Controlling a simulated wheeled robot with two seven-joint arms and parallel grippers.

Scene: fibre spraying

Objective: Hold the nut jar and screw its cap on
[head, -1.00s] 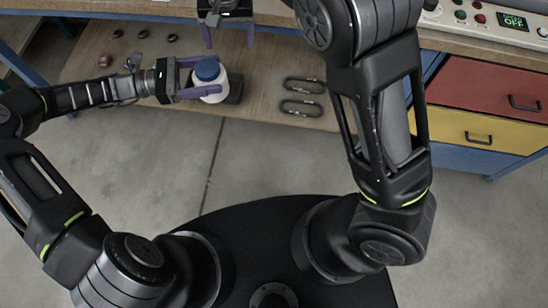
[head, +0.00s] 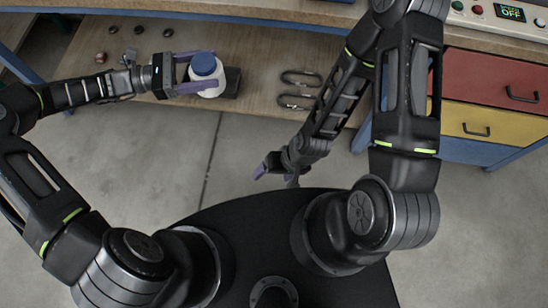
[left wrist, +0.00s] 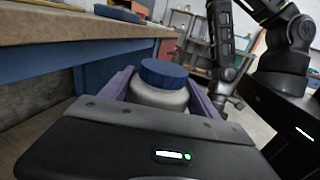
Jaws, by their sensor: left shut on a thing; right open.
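The nut jar (head: 208,89) is white and upright, with its blue cap (head: 204,64) sitting on its top. My left gripper (head: 198,74) is shut on the jar, a purple finger on either side of it. In the left wrist view the jar body (left wrist: 160,96) shows between the fingers, with the blue cap (left wrist: 163,74) above it. How tightly the cap is threaded cannot be told. My right gripper (head: 270,170) is open and empty, well away from the jar, low above the floor by the black base.
A dark block (head: 233,82) is beside the jar. Red and yellow drawers (head: 490,85) stand at right.

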